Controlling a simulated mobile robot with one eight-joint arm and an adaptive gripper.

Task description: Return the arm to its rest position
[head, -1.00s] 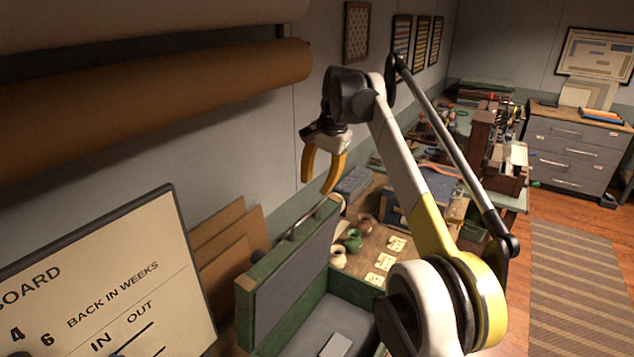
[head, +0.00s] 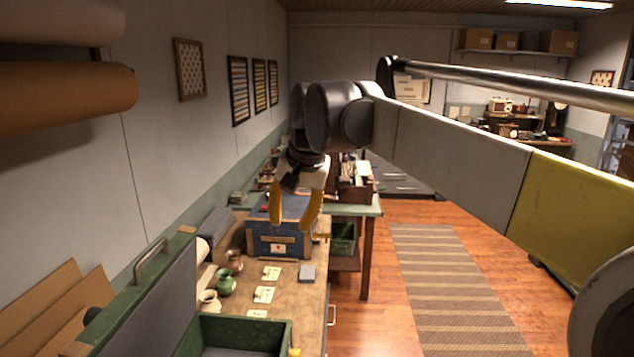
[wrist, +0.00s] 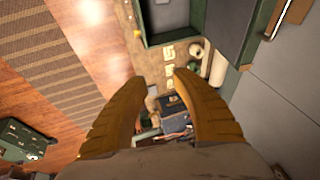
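My gripper (head: 296,210) hangs from my raised arm in the head view, its yellow fingers pointing down. The fingers are apart with nothing between them. In the head view it appears in front of a blue box (head: 279,243) on the workbench, apparently above bench height. In the wrist view the two fingers (wrist: 150,97) are spread and empty, with the bench and floor well beyond them.
An open green case (head: 240,333) with a raised lid stands at the near left. Small pots (head: 226,281) and cards (head: 264,294) lie on the workbench (head: 290,310). Wall (head: 200,140) is at left. The wooden floor with a striped rug (head: 445,280) is clear at right.

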